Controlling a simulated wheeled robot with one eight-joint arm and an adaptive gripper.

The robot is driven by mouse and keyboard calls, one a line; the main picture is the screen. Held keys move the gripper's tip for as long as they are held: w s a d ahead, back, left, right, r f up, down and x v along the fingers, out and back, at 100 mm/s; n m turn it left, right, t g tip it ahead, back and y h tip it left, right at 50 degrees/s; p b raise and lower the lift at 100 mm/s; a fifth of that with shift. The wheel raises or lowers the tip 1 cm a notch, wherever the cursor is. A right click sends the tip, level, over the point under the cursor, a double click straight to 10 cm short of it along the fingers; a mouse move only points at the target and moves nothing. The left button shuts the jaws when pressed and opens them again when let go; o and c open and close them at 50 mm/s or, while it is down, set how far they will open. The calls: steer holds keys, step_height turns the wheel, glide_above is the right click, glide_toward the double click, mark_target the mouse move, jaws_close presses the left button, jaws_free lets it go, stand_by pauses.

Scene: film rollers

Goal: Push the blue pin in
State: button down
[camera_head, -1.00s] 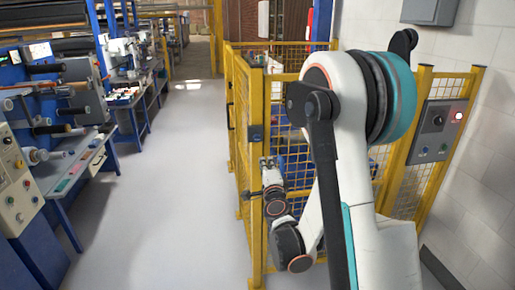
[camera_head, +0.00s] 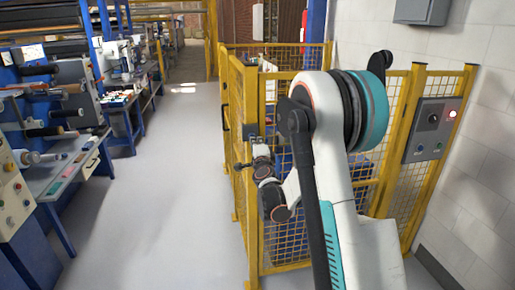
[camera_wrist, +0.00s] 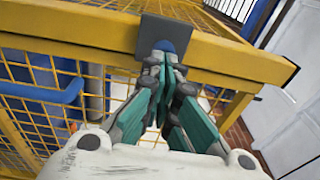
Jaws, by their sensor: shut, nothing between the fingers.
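The blue pin (camera_wrist: 166,46) shows in the wrist view as a rounded blue end on a dark plate (camera_wrist: 172,30) fixed to the yellow cage frame (camera_wrist: 90,42). My gripper (camera_wrist: 165,62) is shut and empty, with its fingertips right at the pin. They hide its lower part, and I cannot tell whether they touch it. In the head view my gripper (camera_head: 257,142) is at the upper corner post of the yellow mesh cage (camera_head: 247,215). The pin itself cannot be made out there.
A blue bent tube (camera_wrist: 48,96) lies behind the mesh in the wrist view. A control box (camera_head: 430,130) with a lit red lamp is on the cage at the right. Machine benches (camera_head: 70,170) stand at the left. The grey floor (camera_head: 170,200) between is clear.

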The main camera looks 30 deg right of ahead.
steer(key=shift+w, duration=0.1)
steer(key=shift+x, duration=0.8)
